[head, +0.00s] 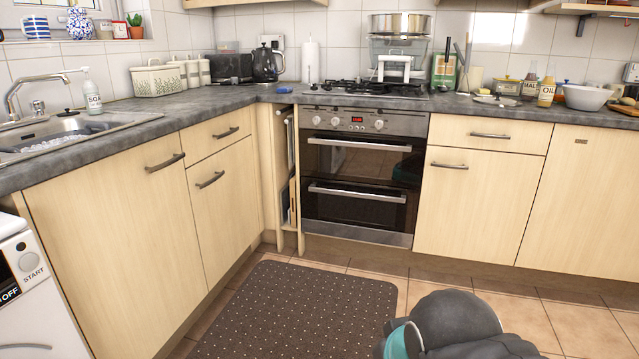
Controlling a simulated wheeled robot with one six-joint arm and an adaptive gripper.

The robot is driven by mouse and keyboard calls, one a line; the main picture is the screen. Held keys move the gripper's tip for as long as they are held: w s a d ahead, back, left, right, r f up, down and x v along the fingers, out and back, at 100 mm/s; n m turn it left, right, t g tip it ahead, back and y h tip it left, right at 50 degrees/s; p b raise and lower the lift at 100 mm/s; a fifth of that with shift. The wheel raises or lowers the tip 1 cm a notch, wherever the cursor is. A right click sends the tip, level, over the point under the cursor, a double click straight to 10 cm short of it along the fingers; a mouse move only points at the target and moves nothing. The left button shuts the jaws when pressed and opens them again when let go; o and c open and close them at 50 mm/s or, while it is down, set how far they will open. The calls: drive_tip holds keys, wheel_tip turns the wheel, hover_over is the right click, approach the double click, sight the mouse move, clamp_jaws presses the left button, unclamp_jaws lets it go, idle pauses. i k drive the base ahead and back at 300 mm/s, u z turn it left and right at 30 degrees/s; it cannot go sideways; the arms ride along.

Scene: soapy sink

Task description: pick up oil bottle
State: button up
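The oil bottle (546,91) stands upright on the dark grey countertop at the back right. It is yellowish, with a label reading "OIL". A similar bottle labelled "MALT" (530,84) stands close to its left, and a white bowl (586,97) stands close to its right. A dark grey and teal part of my arm shows at the bottom right, low over the floor and far from the bottle. My gripper's fingers are not in view.
A yellow-lidded pot (507,86) and a small dish (496,100) sit left of the bottles. The countertop (455,105) edge runs above the cupboards and oven (362,170). A dotted mat (295,310) lies on the open floor.

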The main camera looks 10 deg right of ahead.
sight(547, 88)
drive_tip(key=z, duration=0.15)
drive_tip(key=i, duration=1.95)
drive_tip(key=z, duration=1.3)
drive_tip(key=i, duration=1.05)
drive_tip(key=z, duration=1.1)
